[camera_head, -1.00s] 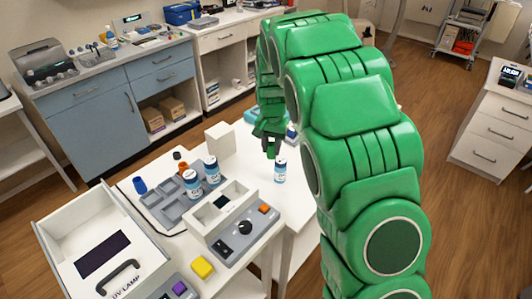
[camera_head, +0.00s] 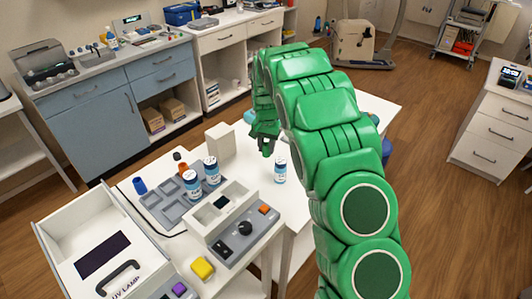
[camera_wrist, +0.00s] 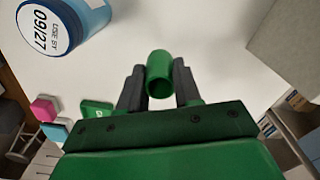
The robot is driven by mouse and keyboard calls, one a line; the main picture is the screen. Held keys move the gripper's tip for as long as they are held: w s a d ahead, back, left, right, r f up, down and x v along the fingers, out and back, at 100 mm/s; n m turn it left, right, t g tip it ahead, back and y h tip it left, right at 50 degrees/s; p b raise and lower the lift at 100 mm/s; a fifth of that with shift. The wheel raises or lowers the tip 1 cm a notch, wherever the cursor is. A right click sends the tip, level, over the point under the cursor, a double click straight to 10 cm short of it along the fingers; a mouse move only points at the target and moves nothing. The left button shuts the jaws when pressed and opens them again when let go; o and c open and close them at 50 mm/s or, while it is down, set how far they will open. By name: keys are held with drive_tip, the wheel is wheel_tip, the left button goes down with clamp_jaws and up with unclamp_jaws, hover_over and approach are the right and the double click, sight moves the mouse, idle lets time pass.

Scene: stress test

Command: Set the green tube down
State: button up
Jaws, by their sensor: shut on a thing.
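The green tube (camera_wrist: 160,68), a short hollow cylinder, is between the two dark fingers of my gripper (camera_wrist: 158,88) in the wrist view. My gripper is shut on it. In the head view my gripper (camera_head: 266,147) is over the white table (camera_head: 306,213), behind the standing vial; the tube cannot be made out clearly there. The white tabletop lies below the tube in the wrist view. I cannot tell whether the tube touches it.
A blue-and-white vial (camera_head: 280,170) stands close to my gripper and shows in the wrist view (camera_wrist: 62,25). A pale upright block (camera_head: 221,142) is left of my gripper. A grey tray (camera_head: 167,205) with two vials and a control box (camera_head: 233,222) fill the left side.

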sight(266, 153)
drive_tip(key=shift+w+f, duration=0.45)
drive_tip(key=shift+f, duration=1.55)
drive_tip(key=shift+f, duration=0.1)
drive_tip(key=o, duration=1)
